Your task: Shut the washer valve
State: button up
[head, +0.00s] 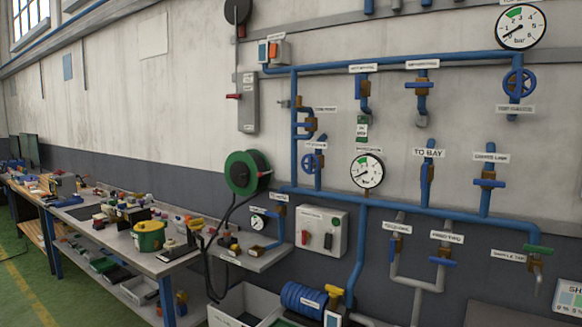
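Several labelled valves sit on blue pipework on the wall, but most labels are too blurred to read, so I cannot tell which is the washer valve. The TO BAY valve (427,186) has its blue lever along its upright pipe. Valves at upper middle (422,85), right (489,183) and lower right (442,262) have blue levers crosswise. A lever at upper middle left (364,92) and one lower down (393,249) look upright. A small lever (270,245) is by the bench's right end. My gripper is not in view.
Handwheels (518,83) (314,162), gauges (521,27) (367,170) and a grey switch box (320,230) share the wall. A green hose reel (247,172) hangs left of them. A cluttered workbench (175,268) runs along the left wall. Bins (245,303) and a blue motor (303,298) stand below.

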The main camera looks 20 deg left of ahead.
aim_at(310, 156)
jog(key=u, duration=0.85)
